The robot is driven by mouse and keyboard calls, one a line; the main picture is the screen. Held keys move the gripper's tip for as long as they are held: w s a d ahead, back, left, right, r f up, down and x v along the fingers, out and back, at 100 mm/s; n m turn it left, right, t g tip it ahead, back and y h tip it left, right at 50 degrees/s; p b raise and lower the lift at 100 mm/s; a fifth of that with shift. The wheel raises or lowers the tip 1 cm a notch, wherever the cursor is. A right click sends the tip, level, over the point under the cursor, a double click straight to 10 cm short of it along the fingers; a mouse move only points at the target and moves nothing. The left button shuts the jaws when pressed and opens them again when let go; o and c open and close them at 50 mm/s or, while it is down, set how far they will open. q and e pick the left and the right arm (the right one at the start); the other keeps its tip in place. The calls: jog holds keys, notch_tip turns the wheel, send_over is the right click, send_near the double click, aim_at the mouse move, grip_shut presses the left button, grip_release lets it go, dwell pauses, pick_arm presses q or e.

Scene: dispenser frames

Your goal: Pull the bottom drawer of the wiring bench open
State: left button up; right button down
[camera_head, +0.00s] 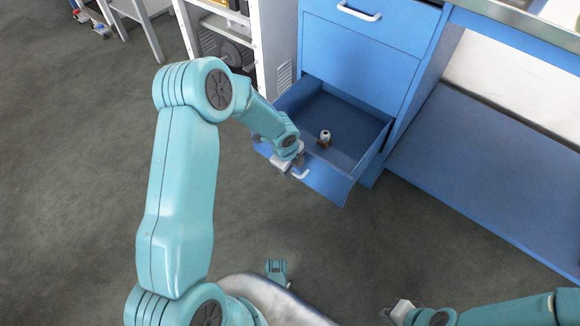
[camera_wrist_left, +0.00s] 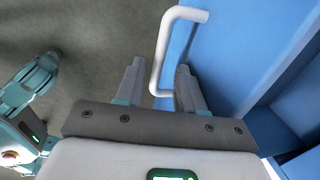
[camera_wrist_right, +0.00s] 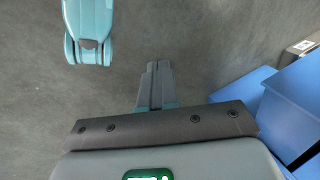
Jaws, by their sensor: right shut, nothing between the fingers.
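The bottom drawer (camera_head: 330,180) of the blue wiring bench stands pulled out in the head view, with its inside showing. The drawer's white bar handle (camera_head: 301,175) is partly hidden by my left gripper (camera_head: 290,165). In the left wrist view, the handle (camera_wrist_left: 162,50) lies between the two spread fingers of the left gripper (camera_wrist_left: 159,70), which is open around it. My right gripper (camera_head: 398,309) is low at the right, away from the bench; its fingers are together and empty (camera_wrist_right: 158,70).
The closed blue drawer front above has a white handle (camera_head: 358,12). A blue lower shelf (camera_head: 480,165) extends to the right. A white shelving unit (camera_head: 272,45) stands left of the bench. The grey floor (camera_head: 70,190) in front of the drawer is clear.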

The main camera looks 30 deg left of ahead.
pick_arm(q)
jog(key=s+r+p, duration=0.3)
jog(key=r+p, duration=0.4)
jog(key=r, duration=0.9)
jog(key=s+d+f+n+g+h, duration=0.1)
jog(key=s+d+f+n+h, duration=0.1)
jog(key=s+d+f+n, duration=0.65)
jog(key=s+d+f+n+g+h, duration=0.15)
jog(key=s+d+f+n, duration=0.35)
jog(key=s+d+n, duration=0.55)
notch_tip(320, 180, up, 25)
jog(key=a+n+p, duration=0.1)
jog(key=p, duration=2.5)
jog(key=shift+w+a+r+n+t, duration=0.15)
jog(key=shift+w+a+n+t, duration=0.1)
jog(key=shift+n+t, duration=0.15)
